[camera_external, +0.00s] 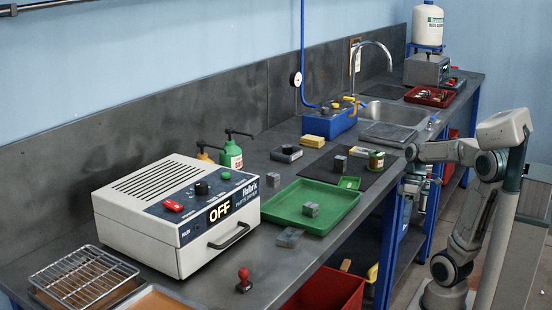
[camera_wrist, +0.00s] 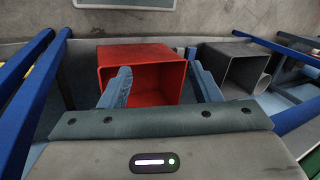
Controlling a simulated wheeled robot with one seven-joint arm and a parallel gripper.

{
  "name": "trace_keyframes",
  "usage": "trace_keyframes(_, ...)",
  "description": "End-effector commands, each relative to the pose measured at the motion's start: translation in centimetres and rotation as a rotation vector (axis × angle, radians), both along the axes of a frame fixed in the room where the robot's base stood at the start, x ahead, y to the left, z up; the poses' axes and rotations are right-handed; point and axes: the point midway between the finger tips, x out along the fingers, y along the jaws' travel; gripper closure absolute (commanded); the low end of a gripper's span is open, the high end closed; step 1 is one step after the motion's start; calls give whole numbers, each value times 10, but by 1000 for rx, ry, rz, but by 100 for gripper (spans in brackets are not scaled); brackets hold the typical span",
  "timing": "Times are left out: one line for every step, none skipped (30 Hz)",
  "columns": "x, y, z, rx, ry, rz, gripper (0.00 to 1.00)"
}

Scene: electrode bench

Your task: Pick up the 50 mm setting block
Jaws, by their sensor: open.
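Several small grey metal blocks are on the bench, and I cannot read which one is the 50 mm setting block. One grey block (camera_external: 312,209) sits in the green tray (camera_external: 288,212). Another grey block (camera_external: 273,179) stands behind the tray, and a third (camera_external: 340,162) is on the dark mat. A flatter grey piece (camera_external: 290,237) lies in front of the tray. My gripper (camera_wrist: 160,68) is open and empty in the wrist view, facing a red bin (camera_wrist: 142,54). In the external view my arm hangs at the bench's front edge, away from the blocks. No block shows in the wrist view.
A red-handled stamp (camera_external: 244,280) is near the front edge. The wrist view shows blue frame legs (camera_wrist: 36,72) and a grey bin (camera_wrist: 232,62).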

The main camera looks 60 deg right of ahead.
Motion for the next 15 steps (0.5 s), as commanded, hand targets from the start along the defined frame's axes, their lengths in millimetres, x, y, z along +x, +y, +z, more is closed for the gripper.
trace_keyframes(3,-4,33,-9,-8,-17,43)
trace_keyframes(4,-7,43,-14,-10,-33,43)
trace_keyframes(7,-9,56,-21,-14,-59,43)
trace_keyframes(9,-11,66,-27,-17,-81,43)
trace_keyframes(12,-14,77,-32,-19,-107,43)
trace_keyframes(15,-16,90,-38,-21,-142,43)
trace_keyframes(18,-18,100,-42,-23,-168,43)
trace_keyframes(21,-20,110,-45,-25,-195,43)
trace_keyframes(24,-23,124,-51,-28,-229,43)
trace_keyframes(27,-25,134,-55,-31,-252,43)
trace_keyframes(31,-27,144,-61,-35,-270,43)
trace_keyframes(36,-30,158,-68,-41,-286,43)
trace_keyframes(40,-32,168,-74,-45,-294,43)
trace_keyframes(45,-34,178,-83,-52,-289,43)
trace_keyframes(53,-36,191,-96,-62,-270,43)
